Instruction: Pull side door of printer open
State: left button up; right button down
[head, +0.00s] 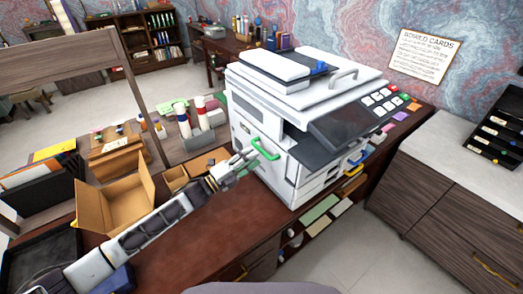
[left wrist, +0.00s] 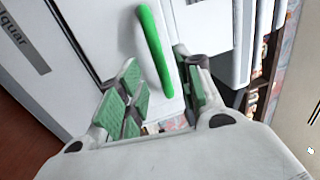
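The white printer (head: 262,105) stands on the brown desk. Its side door (head: 281,170) carries a green bar handle (head: 266,151) and looks closed, flush with the body. My left gripper (head: 245,158) is at the handle's left end in the head view. In the left wrist view, the gripper (left wrist: 156,64) is open, with its green-padded fingers apart. The green handle (left wrist: 152,42) runs down into the space between them. I cannot tell whether a finger touches it. The right gripper is not in view.
A smaller box (head: 200,163) and white bottles (head: 183,120) are left of the printer. A cabinet (head: 455,190) stands at right.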

aim_at(261, 149)
pick_arm(q)
jog(key=shift+p+x, duration=0.4)
jog(key=shift+x, duration=2.1)
grip_shut()
